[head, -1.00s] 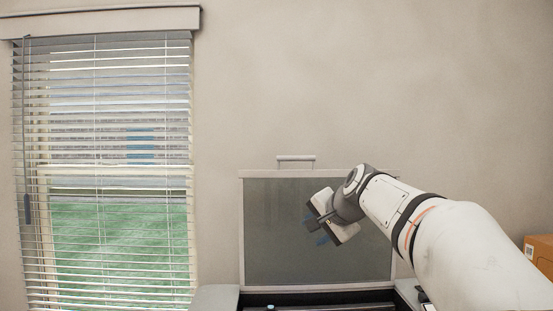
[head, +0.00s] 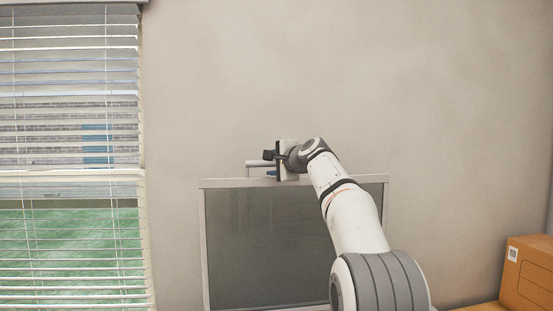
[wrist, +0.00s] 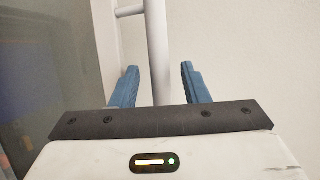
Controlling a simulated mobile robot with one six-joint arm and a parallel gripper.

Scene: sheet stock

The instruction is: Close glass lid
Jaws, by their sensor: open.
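The glass lid (head: 265,250) stands upright, a grey pane in a pale frame, in front of the wall in the head view. Its edge and pane also show at the left of the wrist view (wrist: 50,70). A pale bar handle (head: 257,164) sits on the lid's top edge. My gripper (head: 272,164) is at the handle and hides its right part. In the wrist view, my gripper (wrist: 160,85) is open, with one blue finger on each side of the handle bar (wrist: 158,50). I see gaps between the bar and both fingers.
A window with blinds (head: 70,150) is at the left. A cardboard box (head: 527,272) stands at the lower right on a surface. The wall (head: 430,100) behind is bare. My arm covers the right part of the lid.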

